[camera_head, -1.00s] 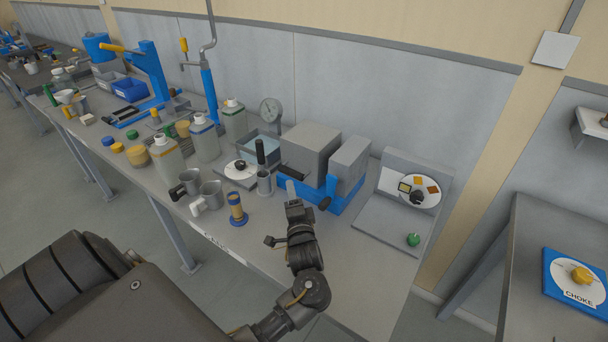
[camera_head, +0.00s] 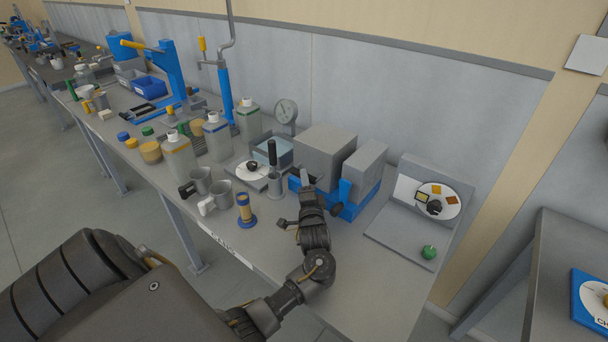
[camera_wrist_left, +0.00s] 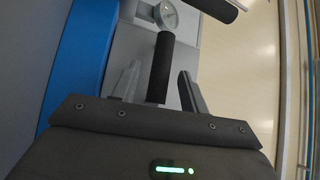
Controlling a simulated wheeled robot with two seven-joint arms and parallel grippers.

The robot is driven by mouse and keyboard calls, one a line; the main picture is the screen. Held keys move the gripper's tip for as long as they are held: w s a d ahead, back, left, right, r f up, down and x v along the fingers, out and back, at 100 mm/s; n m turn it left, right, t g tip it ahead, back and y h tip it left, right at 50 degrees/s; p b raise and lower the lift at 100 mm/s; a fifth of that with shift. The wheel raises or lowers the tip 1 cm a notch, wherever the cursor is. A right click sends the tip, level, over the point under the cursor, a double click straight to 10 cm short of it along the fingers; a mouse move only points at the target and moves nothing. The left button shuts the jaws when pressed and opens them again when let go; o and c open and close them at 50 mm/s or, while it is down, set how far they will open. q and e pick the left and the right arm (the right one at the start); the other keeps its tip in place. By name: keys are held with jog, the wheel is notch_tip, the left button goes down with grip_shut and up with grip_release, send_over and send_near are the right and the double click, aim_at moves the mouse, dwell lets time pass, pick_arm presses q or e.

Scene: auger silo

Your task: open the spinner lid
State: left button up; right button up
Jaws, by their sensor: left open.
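The spinner seems to be the grey boxy machine (camera_head: 325,155) on a blue base, with a second grey block (camera_head: 362,168) at its right; I cannot tell for sure which part is the lid. A black knob or grip (camera_head: 336,209) shows at its front. My left gripper (camera_head: 304,184) is open just in front of the machine. In the left wrist view a black cylindrical handle (camera_wrist_left: 160,65) stands between or just beyond the open fingers (camera_wrist_left: 158,88); contact cannot be told. A blue surface (camera_wrist_left: 82,55) is at the left there. My right gripper is not in view.
At right stands an angled grey panel (camera_head: 400,238) with a green knob (camera_head: 428,252). The front bench right of my arm is clear.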

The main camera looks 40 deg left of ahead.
pick_arm(q)
jog(key=shift+x, duration=1.7)
grip_shut()
